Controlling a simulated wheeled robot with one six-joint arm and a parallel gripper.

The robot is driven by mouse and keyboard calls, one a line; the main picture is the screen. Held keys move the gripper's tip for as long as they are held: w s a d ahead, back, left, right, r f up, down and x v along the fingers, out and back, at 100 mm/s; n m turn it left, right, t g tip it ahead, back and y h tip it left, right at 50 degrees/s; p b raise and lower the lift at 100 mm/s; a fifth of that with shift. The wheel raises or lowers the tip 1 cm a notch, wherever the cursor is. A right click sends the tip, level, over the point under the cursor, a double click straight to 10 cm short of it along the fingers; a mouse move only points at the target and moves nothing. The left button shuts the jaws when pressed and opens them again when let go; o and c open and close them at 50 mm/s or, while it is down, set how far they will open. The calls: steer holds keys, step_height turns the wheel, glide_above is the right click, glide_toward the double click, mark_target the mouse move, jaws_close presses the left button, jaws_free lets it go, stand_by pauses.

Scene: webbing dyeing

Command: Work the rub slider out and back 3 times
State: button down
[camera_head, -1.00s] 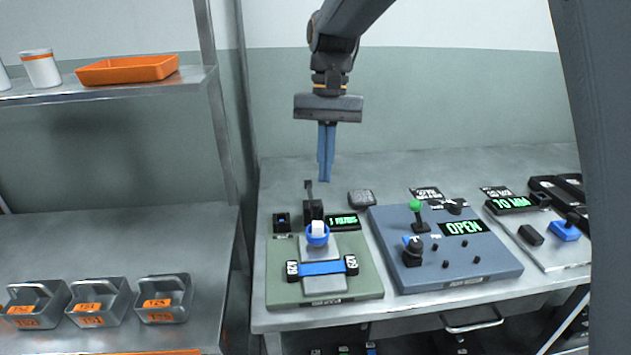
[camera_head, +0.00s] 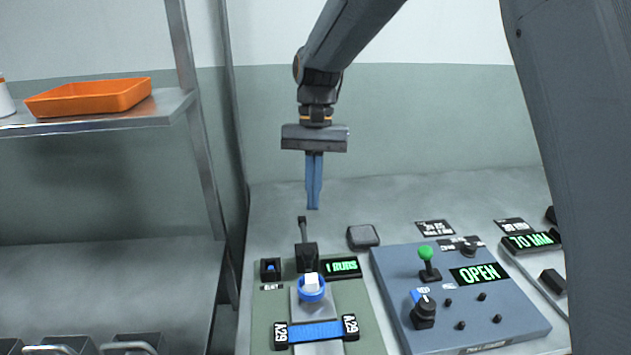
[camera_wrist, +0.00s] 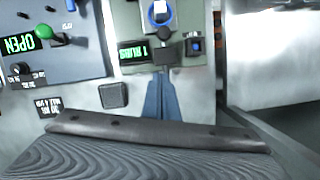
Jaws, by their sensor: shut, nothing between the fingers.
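The rub station is a green plate (camera_head: 358,307) with a silver track. A blue ring with a white block (camera_head: 311,288) sits on the track, just in front of a black block with an upright handle (camera_head: 304,241), which look like the rub slider. A blue webbing strip (camera_head: 315,332) lies across the track between two black end tags. The small display (camera_head: 342,267) reads "1 RUBS". My gripper (camera_head: 313,207) is shut and empty, pointing down above and behind the handle. In the wrist view its blue fingers (camera_wrist: 160,98) show below the station's display (camera_wrist: 134,53).
A blue-grey panel (camera_head: 525,323) with a green-topped lever (camera_head: 426,253) and an "OPEN" display stands to the right. A metal shelf with an orange tray (camera_head: 90,96) is at left.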

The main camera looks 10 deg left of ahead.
steer(key=s+f+p, duration=0.2)
steer(key=s+f, duration=0.2)
steer(key=f, duration=0.1)
steer(key=shift+s+p, duration=0.3)
steer(key=shift+s+f, duration=0.15)
steer(key=shift+s, duration=0.2)
